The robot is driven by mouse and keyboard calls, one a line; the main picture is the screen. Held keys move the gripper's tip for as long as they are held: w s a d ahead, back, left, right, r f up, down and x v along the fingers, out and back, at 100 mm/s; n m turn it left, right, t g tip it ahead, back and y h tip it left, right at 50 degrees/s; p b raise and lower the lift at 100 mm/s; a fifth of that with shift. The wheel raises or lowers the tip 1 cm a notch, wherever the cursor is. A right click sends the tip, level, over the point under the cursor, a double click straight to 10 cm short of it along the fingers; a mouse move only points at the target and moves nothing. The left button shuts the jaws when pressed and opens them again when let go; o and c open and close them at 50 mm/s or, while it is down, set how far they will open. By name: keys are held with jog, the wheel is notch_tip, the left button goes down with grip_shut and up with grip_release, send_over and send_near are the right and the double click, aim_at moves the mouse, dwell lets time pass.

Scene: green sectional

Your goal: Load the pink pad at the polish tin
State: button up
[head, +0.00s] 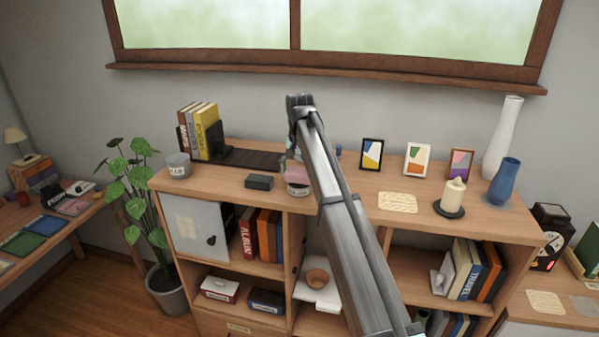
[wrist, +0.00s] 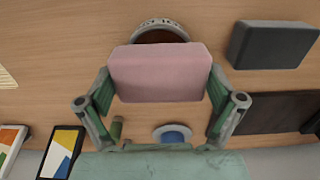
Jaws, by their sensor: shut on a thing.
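My gripper (wrist: 160,95) is shut on the pink pad (wrist: 160,72), a rounded block held level between its two fingers in the wrist view. The polish tin (wrist: 160,36), round with a pale lettered rim and dark brown contents, lies beyond the pad in that view, and the pad covers part of it. In the head view my arm reaches over the cabinet top, with the tin (head: 298,190) beside the gripper and partly hidden by the arm. I cannot tell whether the pad touches the tin.
A black box (head: 259,182) and a dark mat (wrist: 285,112) lie close by. A small blue-topped round item (wrist: 172,133) stands near the fingers. Picture frames (head: 372,154), a candle (head: 454,194) and vases (head: 504,182) stand to the right; books (head: 200,130) and a grey tin (head: 178,166) stand left.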

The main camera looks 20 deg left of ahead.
aim_at(299, 171)
jog(key=shift+f, duration=0.6)
dwell(2.0)
jog(key=shift+r+p, duration=1.35)
jog(key=shift+r, duration=2.2)
